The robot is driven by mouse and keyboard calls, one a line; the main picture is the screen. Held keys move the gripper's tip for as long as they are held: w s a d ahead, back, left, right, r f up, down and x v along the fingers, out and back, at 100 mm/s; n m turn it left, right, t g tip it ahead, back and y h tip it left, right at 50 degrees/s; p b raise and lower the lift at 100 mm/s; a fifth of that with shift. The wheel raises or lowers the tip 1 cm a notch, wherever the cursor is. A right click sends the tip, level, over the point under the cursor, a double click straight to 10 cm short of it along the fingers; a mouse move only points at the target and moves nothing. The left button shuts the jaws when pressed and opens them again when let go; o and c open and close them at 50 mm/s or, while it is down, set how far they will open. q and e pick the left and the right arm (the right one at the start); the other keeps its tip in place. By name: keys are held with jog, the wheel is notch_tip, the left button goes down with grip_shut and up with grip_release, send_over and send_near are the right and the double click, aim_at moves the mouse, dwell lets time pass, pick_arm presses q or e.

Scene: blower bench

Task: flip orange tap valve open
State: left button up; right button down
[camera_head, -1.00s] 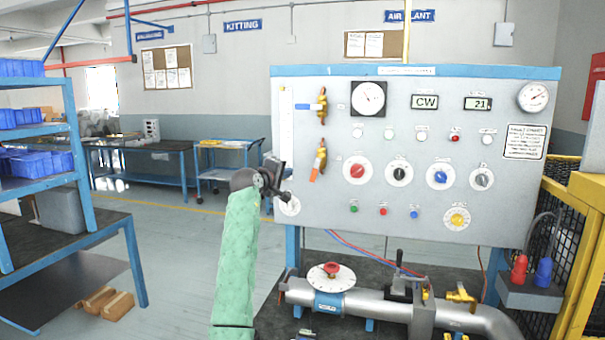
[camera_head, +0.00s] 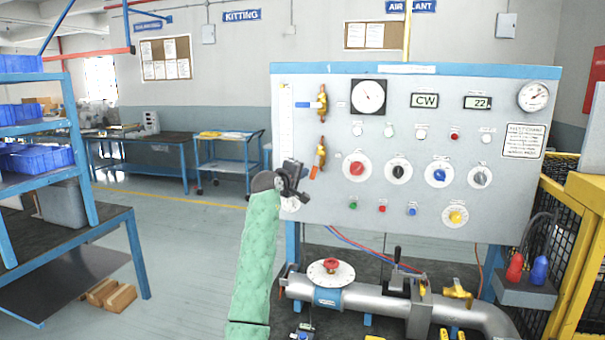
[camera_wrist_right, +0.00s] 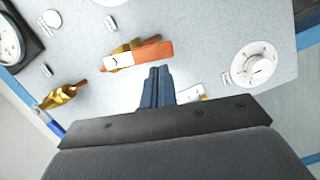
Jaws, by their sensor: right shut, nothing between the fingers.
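The orange tap valve has a brass body (camera_head: 321,150) and an orange handle (camera_head: 314,172) on the left part of the panel. In the head view the handle hangs down, tilted slightly left. In the right wrist view the orange handle (camera_wrist_right: 152,52) lies just beyond my fingertips. My right gripper (camera_head: 300,182) is at the panel's left side, just left of and below the handle. Its fingers (camera_wrist_right: 157,72) are shut and empty, close to the handle's edge; I cannot tell whether they touch it. My left gripper is not in view.
A blue-handled tap valve (camera_head: 321,103) is above the orange one. A white round dial (camera_wrist_right: 254,64) is near the gripper in the wrist view. Several knobs and buttons cover the panel (camera_head: 460,140). A pipe with a red-knobbed valve (camera_head: 331,268) runs below.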

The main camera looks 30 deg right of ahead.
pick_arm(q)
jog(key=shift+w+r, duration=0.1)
pick_arm(e)
jog(key=shift+d, duration=0.1)
pick_arm(q)
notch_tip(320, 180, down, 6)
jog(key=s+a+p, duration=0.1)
jog(key=p, duration=0.1)
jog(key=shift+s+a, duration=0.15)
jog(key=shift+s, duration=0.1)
pick_arm(e)
jog(key=n, duration=0.1)
jog(key=s+f+n, duration=0.1)
jog(key=n, duration=0.1)
jog(key=shift+d+h, duration=0.35)
jog(key=shift+h, duration=0.05)
